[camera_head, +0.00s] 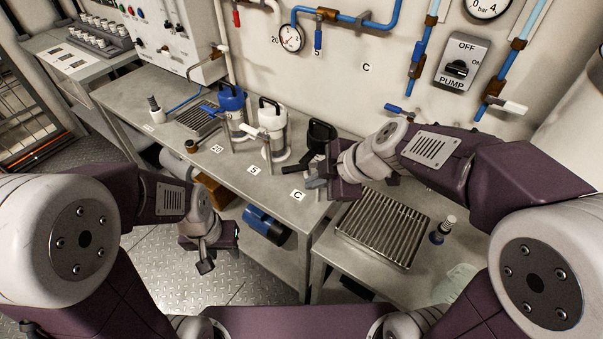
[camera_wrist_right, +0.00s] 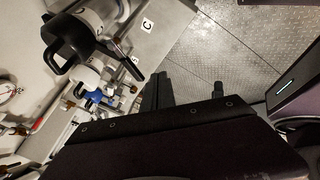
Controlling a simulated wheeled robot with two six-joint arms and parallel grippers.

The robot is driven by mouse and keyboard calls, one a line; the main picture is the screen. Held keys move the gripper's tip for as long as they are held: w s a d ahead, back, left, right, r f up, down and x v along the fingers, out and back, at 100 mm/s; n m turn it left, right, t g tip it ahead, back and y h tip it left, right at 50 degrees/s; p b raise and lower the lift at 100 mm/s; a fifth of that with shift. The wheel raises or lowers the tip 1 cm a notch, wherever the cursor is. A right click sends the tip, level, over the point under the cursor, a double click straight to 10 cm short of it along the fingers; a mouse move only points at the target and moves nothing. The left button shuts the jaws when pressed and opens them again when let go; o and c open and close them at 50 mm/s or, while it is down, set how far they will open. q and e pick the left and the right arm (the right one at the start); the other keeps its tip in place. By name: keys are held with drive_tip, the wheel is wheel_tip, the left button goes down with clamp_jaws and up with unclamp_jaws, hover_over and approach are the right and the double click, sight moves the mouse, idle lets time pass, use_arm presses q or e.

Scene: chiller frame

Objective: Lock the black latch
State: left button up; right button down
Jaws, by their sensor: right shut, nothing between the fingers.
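The black-topped canister (camera_head: 318,134) stands at the right end of the bench, beside the C label. Its lower body is partly hidden by my right arm in the head view. In the right wrist view the black top with its looped handle (camera_wrist_right: 72,40) is at upper left, and a black latch lever (camera_wrist_right: 122,62) sticks out from it toward the lower right. My right gripper (camera_head: 316,184) is shut and empty in front of this canister; its dark fingers (camera_wrist_right: 157,88) are a little apart from the lever in the wrist view. My left gripper (camera_head: 206,266) hangs low in front of the bench, its jaws unclear.
A white-topped canister (camera_head: 271,125) and a blue-topped canister (camera_head: 232,100) stand to the left on the bench (camera_head: 225,175). A ribbed grate (camera_head: 385,225) and a small bottle (camera_head: 443,229) are on the right. A blue cylinder (camera_head: 266,225) sits under the bench.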

drive_tip(key=w+a+f+p, duration=0.1)
drive_tip(key=w+a+f, duration=0.2)
drive_tip(key=w, duration=0.2)
drive_tip(key=shift+w+f, duration=0.25)
drive_tip(key=shift+w, duration=0.1)
